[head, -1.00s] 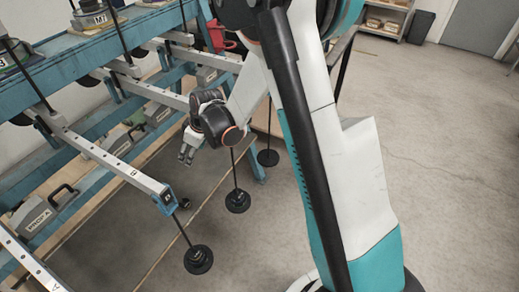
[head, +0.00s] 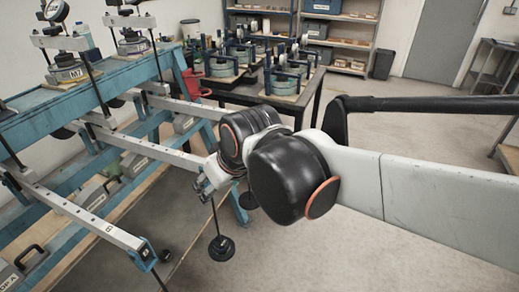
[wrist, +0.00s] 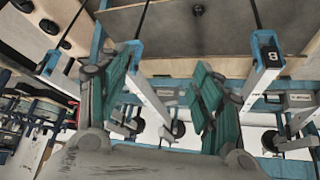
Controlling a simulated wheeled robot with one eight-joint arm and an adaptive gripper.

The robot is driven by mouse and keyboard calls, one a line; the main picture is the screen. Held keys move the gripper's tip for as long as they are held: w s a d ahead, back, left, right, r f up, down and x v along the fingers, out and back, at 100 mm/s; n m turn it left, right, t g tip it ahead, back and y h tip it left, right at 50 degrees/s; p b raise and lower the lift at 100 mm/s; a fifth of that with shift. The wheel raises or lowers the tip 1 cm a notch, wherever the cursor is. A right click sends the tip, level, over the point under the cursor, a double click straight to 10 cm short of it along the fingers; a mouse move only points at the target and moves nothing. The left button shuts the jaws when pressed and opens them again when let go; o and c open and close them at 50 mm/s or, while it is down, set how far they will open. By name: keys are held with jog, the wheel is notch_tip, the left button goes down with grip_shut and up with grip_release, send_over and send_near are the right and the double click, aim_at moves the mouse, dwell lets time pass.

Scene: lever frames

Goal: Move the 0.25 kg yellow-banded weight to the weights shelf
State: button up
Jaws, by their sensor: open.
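My gripper (head: 204,186) is by the end of a middle lever of the blue frame in the head view, partly hidden by my wrist. In the wrist view my gripper (wrist: 162,85) has its two green-padded fingers wide apart with nothing held between them. A black hanging weight (head: 221,247) is on a thin rod below my gripper in the head view. I cannot make out a yellow band on any weight. Shelving (head: 343,32) stands against the back wall; I cannot tell whether it is the weights shelf.
The blue lever frame (head: 95,90) fills the left, with grey lever beams (head: 85,218) sticking out. A dark table (head: 308,103) with several round devices stands behind my arm. Open floor (head: 350,245) lies at the lower right.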

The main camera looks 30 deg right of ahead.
jog(key=s+d+m, duration=0.1)
jog(key=s, duration=0.5)
jog(key=shift+s+d+m+t+h, duration=0.2)
jog(key=shift+d+m+t+h, duration=0.1)
jog(key=shift+d+m+t, duration=0.1)
